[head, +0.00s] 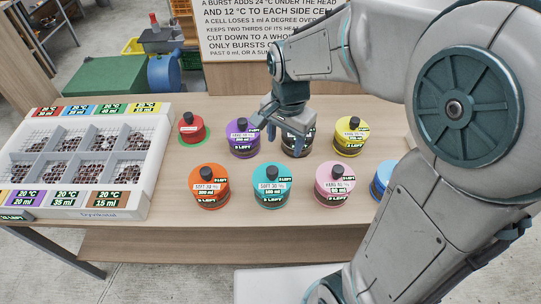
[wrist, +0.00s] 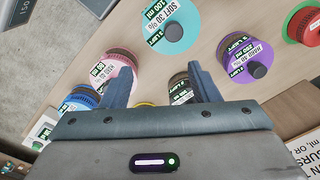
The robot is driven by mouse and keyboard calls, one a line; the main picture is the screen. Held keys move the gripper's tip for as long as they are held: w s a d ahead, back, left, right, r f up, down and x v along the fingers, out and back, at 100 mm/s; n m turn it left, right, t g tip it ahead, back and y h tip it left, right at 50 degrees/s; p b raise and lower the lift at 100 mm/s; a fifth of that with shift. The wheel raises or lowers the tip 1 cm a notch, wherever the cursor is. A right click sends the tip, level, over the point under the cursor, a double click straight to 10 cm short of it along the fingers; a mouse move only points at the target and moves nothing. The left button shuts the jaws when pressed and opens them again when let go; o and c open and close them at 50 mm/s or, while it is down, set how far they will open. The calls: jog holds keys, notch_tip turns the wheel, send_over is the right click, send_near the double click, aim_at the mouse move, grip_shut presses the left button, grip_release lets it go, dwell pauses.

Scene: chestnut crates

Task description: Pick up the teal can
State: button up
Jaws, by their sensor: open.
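The teal can (head: 271,190) stands upright on the table in the front row, between the orange can (head: 208,190) and the pink can (head: 334,188). Its round teal top, with a dark knob and label, also shows at the top of the wrist view (wrist: 168,28). My gripper (head: 284,132) is open and empty. It hangs behind the teal can in the head view, above and in front of the brown can (head: 297,148), which it partly hides. In the wrist view, the teal can lies beyond my fingertips (wrist: 160,78), not between them.
In the back row stand a red can (head: 191,132), a purple can (head: 243,146) and a yellow can (head: 351,140). A blue can (head: 381,182) is partly hidden by my arm. A white compartment crate (head: 143,170) fills the left. Bare wood (head: 150,240) lies along the front.

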aim_at(272, 170)
jog(key=shift+m, duration=0.8)
jog(key=f, duration=0.3)
jog(key=w+a+f, duration=0.1)
jog(key=f, duration=0.2)
jog(key=a+f+p, duration=0.1)
jog(key=f, duration=0.2)
jog(key=shift+w+a, duration=0.25)
jog(key=shift+s+a+f+p, duration=0.1)
jog(key=shift+f+p, duration=0.2)
jog(key=shift+f, duration=1.05)
jog(key=shift+a+f+p, duration=0.1)
jog(key=shift+f+p, duration=0.2)
jog(key=shift+f, duration=1)
grip_shut()
